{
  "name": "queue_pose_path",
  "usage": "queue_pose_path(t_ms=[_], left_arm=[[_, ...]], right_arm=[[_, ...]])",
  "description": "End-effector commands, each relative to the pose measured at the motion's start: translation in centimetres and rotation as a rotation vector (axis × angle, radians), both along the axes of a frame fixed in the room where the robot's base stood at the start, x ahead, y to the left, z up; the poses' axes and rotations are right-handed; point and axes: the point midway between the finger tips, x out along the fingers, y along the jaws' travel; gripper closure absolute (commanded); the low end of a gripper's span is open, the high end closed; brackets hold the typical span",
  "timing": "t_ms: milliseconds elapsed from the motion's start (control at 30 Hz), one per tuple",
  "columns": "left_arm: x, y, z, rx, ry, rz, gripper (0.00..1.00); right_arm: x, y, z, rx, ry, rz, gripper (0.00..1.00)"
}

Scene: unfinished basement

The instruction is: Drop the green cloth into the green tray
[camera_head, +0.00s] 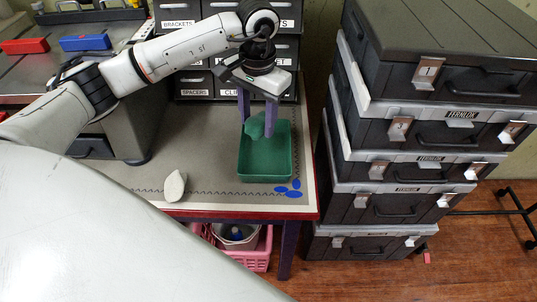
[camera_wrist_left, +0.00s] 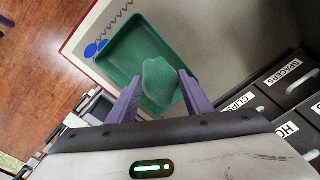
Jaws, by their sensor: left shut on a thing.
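The green tray (camera_head: 265,172) sits on the grey table top near its right edge. My left gripper (camera_head: 257,120) is above the tray, its purple fingers pointing down. It is shut on the green cloth (camera_head: 254,127), a crumpled lump that hangs over the tray's far part. In the left wrist view the cloth (camera_wrist_left: 159,80) is between the fingertips, with the tray (camera_wrist_left: 122,55) behind it. The tray floor that shows is bare. My right gripper is not in view.
A whitish lump (camera_head: 175,186) and several blue ovals (camera_head: 288,189) lie at the table's front edge. Labelled drawers (camera_head: 190,84) stand behind. Stacked dark cases (camera_head: 410,130) stand close on the right. A pink basket (camera_head: 257,254) is below the table.

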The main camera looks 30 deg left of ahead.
Motion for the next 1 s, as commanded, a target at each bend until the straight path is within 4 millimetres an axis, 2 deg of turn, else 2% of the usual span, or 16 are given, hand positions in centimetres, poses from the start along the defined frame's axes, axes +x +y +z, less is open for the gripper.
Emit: queue_pose_path(t_ms=[33,67,167,200,433,567,1000], left_arm=[[0.0,0.0,0.0,0.000,0.000,0.000,0.76],[0.0,0.0,0.0,0.000,0.000,0.000,0.51],[0.0,0.0,0.0,0.000,0.000,0.000,0.34],[0.0,0.0,0.0,0.000,0.000,0.000,0.33],[0.0,0.0,0.1,0.000,0.000,0.000,0.33],[0.1,-0.1,0.8,0.000,-0.003,0.000,0.33],[-0.1,-0.4,8.7,0.000,-0.003,0.000,0.33]], right_arm=[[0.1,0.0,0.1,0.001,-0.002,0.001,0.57],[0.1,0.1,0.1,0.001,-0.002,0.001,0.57],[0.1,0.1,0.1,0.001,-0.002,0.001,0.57],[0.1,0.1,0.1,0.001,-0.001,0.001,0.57],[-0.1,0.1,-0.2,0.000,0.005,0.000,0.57],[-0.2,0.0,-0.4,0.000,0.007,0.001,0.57],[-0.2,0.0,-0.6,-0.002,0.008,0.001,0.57]])
